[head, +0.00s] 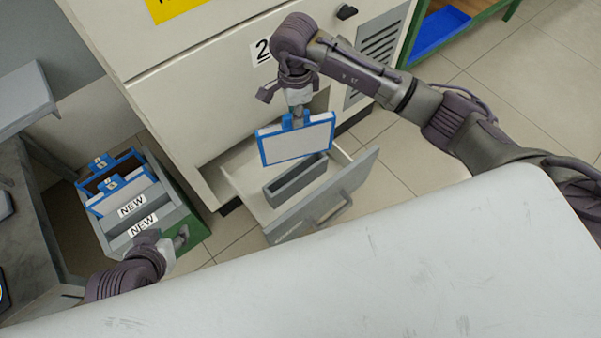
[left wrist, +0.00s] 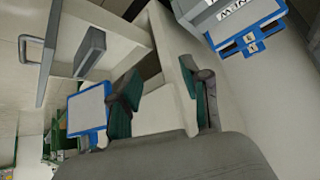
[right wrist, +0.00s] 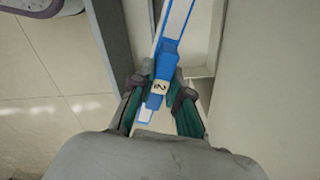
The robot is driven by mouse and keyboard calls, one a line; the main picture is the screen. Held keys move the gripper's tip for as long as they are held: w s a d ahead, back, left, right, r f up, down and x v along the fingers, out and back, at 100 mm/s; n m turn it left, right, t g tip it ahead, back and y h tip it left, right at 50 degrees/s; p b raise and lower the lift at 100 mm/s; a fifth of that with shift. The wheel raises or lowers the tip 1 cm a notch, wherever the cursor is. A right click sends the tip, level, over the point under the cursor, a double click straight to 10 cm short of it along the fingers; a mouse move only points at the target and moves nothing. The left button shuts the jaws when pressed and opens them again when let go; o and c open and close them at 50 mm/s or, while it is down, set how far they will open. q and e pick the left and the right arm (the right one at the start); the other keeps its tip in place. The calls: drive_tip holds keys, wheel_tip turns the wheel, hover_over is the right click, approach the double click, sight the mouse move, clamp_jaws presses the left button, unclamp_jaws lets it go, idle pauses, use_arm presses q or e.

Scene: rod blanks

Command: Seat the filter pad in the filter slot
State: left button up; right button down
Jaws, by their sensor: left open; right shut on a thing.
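The filter pad (head: 297,145) is a white panel in a blue frame. My right gripper (head: 297,115) is shut on its top tab and holds it upright above the open drawer. In the right wrist view the tab (right wrist: 160,88) bears a "2" and sits between the fingers. The filter slot (head: 283,193) is a narrow grey holder inside the drawer, below the pad; they look apart. The left wrist view also shows the pad (left wrist: 88,108) and the slot (left wrist: 91,50). My left gripper (head: 170,243) is open and empty beside the rack at left.
The drawer (head: 353,182) is pulled out of a white cabinet (head: 190,110) marked 2. At left a rack (head: 195,228) with NEW labels holds blue-framed pads (head: 120,197). A white surface (head: 400,260) fills the foreground. Open floor lies right of the drawer.

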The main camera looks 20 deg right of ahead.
sight(295, 138)
drive_tip(key=shift+s+a+r+p, duration=0.15)
drive_tip(key=shift+r+p, duration=0.15)
drive_tip(key=shift+r, duration=0.25)
drive_tip(key=shift+a+r+p, duration=0.15)
drive_tip(key=shift+r+p, duration=0.15)
drive_tip(key=shift+r, duration=0.2)
wheel_tip(295, 138, down, 6)
drive_tip(key=shift+r+b, duration=0.2)
drive_tip(key=shift+b, duration=0.45)
use_arm(q)
drive_tip(key=s+a+f+g+y, duration=0.1)
drive_tip(key=s+g, duration=0.3)
drive_tip(key=s, duration=0.4)
drive_tip(key=shift+a+f+b, duration=0.35)
drive_tip(key=shift+a+b, duration=0.05)
drive_tip(key=shift+a, duration=0.5)
use_arm(e)
drive_tip(key=shift+d+f, duration=0.1)
drive_tip(key=shift+f, duration=2.1)
use_arm(q)
drive_tip(key=shift+w+d+t+b, duration=0.25)
drive_tip(key=shift+w+t, duration=0.1)
drive_tip(key=shift+w, duration=0.3)
drive_tip(key=shift+w+d+t+b, duration=0.1)
drive_tip(key=shift+w+t+b, duration=0.2)
drive_tip(key=shift+w, duration=0.3)
use_arm(e)
drive_tip(key=shift+f, duration=0.55)
